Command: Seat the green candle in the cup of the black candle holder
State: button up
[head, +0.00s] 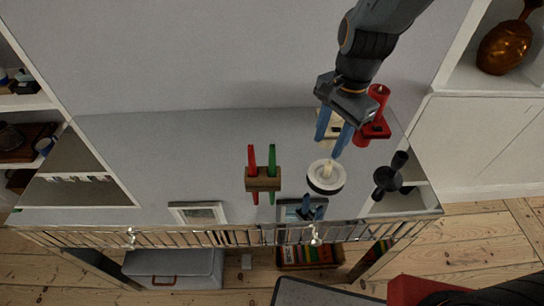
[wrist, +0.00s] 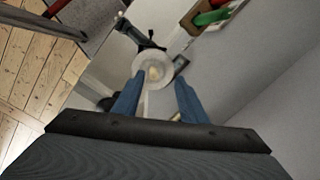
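The green candle (head: 272,158) stands in a wooden block (head: 262,184) beside a red candle (head: 252,160). The block also shows at the upper right of the wrist view (wrist: 207,29), with the green candle (wrist: 212,17) over it. The black candle holder (head: 388,178) appears to be the dark piece at the right end of the shiny tabletop; its cup is not clear. My gripper (head: 335,140) is open, with nothing between its blue fingers. It is above the tabletop, right of the green candle and left of the black holder.
A round white dish (head: 340,183) with a cream candle stands between block and black holder. A red candle (head: 379,97) in a red holder (head: 372,132) and a cream item (head: 336,125) are close to my gripper. The tabletop's left part (head: 165,165) is clear. Its surface reflects things.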

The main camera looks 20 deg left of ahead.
jog(key=s+a+m, duration=0.1)
jog(key=a, duration=0.3)
jog(key=a+f+m+p, duration=0.1)
jog(key=a+m, duration=0.1)
jog(key=a, duration=0.2)
jog(key=s+a+f+m+p, duration=0.1)
jog(key=a, duration=0.3)
jog(key=shift+s+a+g, duration=0.35)
jog(key=shift+a+g, duration=0.05)
jog(key=p, duration=0.2)
send_over(268, 171)
jog(key=f, duration=0.4)
jog(key=shift+w+d+f, duration=0.1)
jog(key=shift+d+f, duration=0.1)
jog(key=shift+d, duration=0.15)
jog(key=shift+a+f, duration=0.1)
jog(key=shift+f, duration=0.35)
grip_shut()
